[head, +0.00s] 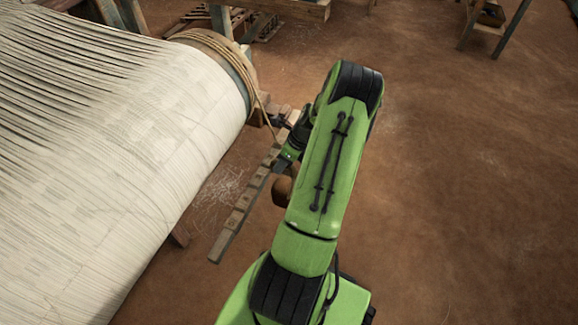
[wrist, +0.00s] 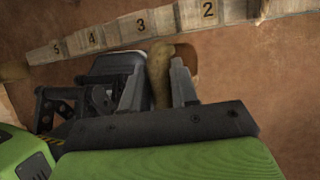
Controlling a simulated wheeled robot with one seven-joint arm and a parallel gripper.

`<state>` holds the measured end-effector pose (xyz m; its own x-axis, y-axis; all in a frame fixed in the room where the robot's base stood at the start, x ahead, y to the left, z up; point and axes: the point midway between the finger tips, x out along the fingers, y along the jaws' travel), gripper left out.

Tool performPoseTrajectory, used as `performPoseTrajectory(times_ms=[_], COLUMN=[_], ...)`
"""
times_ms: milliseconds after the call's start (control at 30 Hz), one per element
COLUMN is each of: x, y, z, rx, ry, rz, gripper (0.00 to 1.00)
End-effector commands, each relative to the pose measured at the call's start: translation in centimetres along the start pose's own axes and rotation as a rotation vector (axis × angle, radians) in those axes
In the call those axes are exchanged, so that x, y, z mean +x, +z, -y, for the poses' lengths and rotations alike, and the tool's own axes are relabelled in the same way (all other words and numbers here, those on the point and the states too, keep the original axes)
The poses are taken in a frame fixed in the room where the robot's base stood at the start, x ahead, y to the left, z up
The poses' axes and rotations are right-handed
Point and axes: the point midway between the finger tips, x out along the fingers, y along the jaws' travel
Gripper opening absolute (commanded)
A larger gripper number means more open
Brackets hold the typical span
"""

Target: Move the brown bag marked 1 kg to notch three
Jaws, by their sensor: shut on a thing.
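My gripper (wrist: 158,85) is shut on a narrow brown upright piece between its fingers. This appears to be part of the brown bag (head: 282,191), which shows partly behind my arm in the head view. No 1 kg mark can be read. The wooden notched rail (head: 241,205) lies left of the bag in the head view. In the wrist view the rail's numbers 5, 4, 3 and 2 show, with notch three (wrist: 141,25) beyond my fingers, slightly left of the held piece. The held piece's top appears between numbers 3 and 2; whether it touches the rail cannot be told.
The large white warp-covered roller (head: 150,130) fills the left, with tan rope (head: 235,55) round its end and running down toward the rail. Wooden frame parts stand at the top. The brown floor (head: 460,190) on the right is clear.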

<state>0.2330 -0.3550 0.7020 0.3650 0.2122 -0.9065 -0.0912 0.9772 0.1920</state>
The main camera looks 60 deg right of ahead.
Motion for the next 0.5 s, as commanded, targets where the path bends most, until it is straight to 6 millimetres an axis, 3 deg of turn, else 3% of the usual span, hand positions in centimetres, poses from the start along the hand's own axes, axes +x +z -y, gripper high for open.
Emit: performPoseTrajectory(times_ms=[500], x=[1.8], y=[3.8], z=[0.1], rx=[-0.004], ry=[-0.001], rz=[0.003], gripper=[0.00])
